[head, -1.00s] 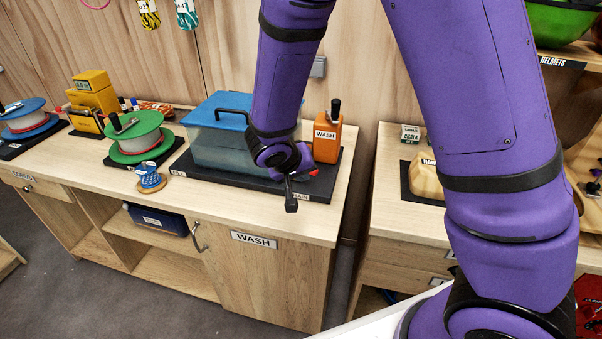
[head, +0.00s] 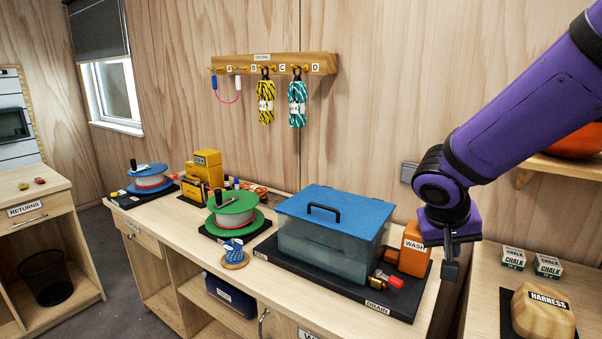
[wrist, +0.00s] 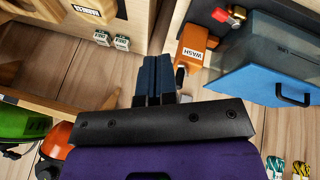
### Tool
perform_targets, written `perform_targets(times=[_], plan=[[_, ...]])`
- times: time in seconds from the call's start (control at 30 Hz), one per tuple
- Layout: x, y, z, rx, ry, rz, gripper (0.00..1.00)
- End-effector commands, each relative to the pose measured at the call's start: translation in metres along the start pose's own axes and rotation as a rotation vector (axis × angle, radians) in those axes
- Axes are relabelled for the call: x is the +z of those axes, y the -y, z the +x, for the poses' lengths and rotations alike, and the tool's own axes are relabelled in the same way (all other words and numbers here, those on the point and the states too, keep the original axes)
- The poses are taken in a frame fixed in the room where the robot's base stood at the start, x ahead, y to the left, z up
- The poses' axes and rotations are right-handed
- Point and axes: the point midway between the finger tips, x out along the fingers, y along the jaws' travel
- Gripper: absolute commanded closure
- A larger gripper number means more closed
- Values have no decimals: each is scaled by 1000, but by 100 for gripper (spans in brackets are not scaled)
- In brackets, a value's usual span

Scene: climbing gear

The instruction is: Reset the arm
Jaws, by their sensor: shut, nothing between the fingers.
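My gripper (head: 450,272) hangs at the end of my purple arm, in front of the right end of the wash bench in the head view. Its fingers are shut and hold nothing. In the wrist view my gripper (wrist: 158,72) shows its two dark fingers together, pointing up the picture.
A red-handled drain valve (head: 390,281) sticks out in front of the tank. Green (head: 231,208) and blue (head: 150,176) rope spools stand left. Chalk boxes (head: 548,266) and a harness block (head: 542,310) are on the right bench. Coiled ropes (head: 297,102) hang from the wall rack (head: 330,63).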

Motion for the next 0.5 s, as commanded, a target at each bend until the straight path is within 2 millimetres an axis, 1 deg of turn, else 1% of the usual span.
perform_targets(times=[0.03, 0.2, 0.3, 0.5], plan=[[3, -13, -12, -20, 2, 11, 100], [20, -46, -43, -91, 16, 6, 100], [32, -63, -61, -137, 16, -2, 100], [62, -89, -96, -239, -12, -30, 100]])
